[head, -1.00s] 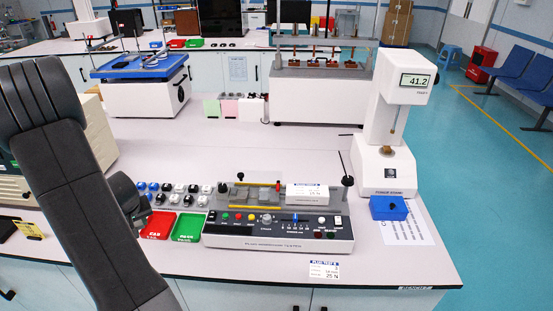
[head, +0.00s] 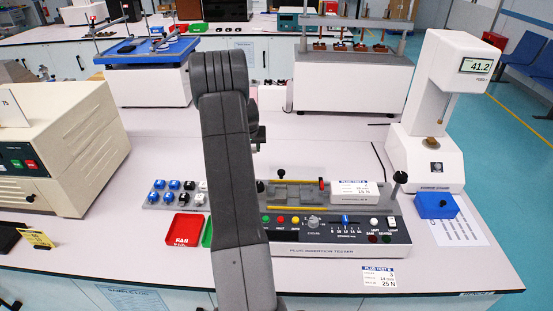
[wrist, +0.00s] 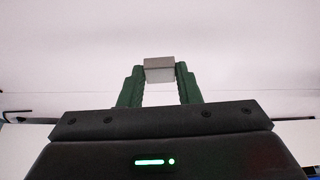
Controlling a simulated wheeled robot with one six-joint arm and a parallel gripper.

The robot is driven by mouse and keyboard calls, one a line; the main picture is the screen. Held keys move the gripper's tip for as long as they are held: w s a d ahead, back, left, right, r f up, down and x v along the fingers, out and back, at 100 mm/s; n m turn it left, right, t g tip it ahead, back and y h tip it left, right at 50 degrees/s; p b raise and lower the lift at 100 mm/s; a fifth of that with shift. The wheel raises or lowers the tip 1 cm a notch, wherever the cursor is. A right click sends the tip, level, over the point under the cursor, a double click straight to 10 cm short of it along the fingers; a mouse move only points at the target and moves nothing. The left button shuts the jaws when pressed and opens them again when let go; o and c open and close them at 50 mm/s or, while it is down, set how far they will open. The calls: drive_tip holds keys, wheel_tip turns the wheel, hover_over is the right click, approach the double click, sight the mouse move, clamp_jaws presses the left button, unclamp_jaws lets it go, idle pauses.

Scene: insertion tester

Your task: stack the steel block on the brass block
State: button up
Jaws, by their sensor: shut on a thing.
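The steel block (wrist: 159,73) is a small grey block in the wrist view. My gripper (wrist: 159,80) has dark green fingers, which are shut on its left and right sides. Pale tabletop lies behind it in that view. In the head view my dark arm stands up the middle, and its end is largely hidden behind the arm itself; the steel block cannot be made out there. I cannot clearly identify the brass block in either view. A small brass-coloured piece (head: 440,122) shows under the head of the white force gauge at the right.
A plug insertion tester (head: 335,235) stands right of my arm. A red tray (head: 183,228) and a rack (head: 165,204) of several plugs are on the left. The white force gauge (head: 427,160) has a blue box (head: 436,206) before it. The bench middle behind the tester is mostly clear.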

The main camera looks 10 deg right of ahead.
drive_tip(key=b, duration=0.4)
hover_over(268, 157)
drive_tip(key=s+a, duration=0.1)
drive_tip(key=s, duration=0.1)
drive_tip(key=f, duration=0.2)
drive_tip(key=shift+m, duration=0.4)
drive_tip(key=f, duration=0.3)
drive_tip(key=f+p, duration=0.1)
drive_tip(key=f, duration=0.2)
drive_tip(key=f+p, duration=0.1)
drive_tip(key=f, duration=0.2)
drive_tip(key=shift+w+d, duration=0.3)
drive_tip(key=shift+d, duration=0.1)
drive_tip(key=shift+f, duration=0.25)
drive_tip(key=shift+f, duration=0.1)
drive_tip(key=shift+f, duration=0.15)
drive_tip(key=o, duration=1)
